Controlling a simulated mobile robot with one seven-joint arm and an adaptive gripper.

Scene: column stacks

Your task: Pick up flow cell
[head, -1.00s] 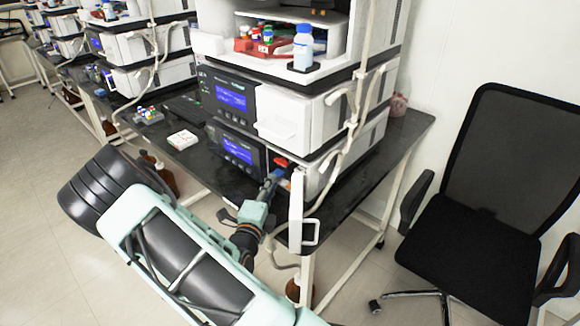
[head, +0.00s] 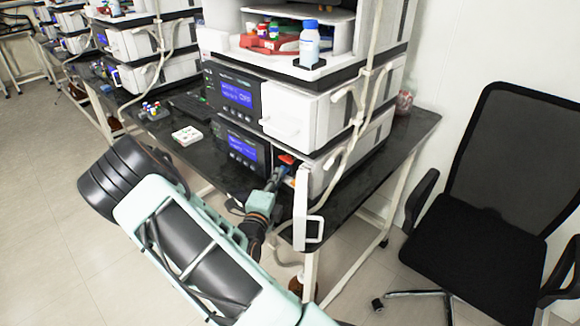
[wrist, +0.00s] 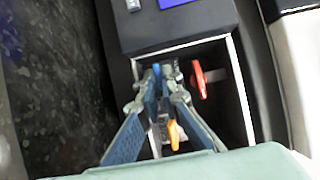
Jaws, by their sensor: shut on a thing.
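My gripper (wrist: 163,76) reaches into the open bay (wrist: 215,105) of the lower instrument in the wrist view. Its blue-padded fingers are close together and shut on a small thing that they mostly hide. I take this thing to be the flow cell. A small pale part with an orange piece (wrist: 173,134) shows between the fingers, nearer the camera. A red lever (wrist: 199,79) stands just right of the fingertips, apart from them. In the head view my gripper (head: 275,180) is at the bay's front, below and left of the red part (head: 287,160).
The bay walls close in around the fingers. A white open door (head: 300,210) stands right of the gripper. Stacked instruments (head: 290,110) rise above, with tubing in front. A white box (head: 187,136) lies on the black bench, and a black chair (head: 465,220) stands at right.

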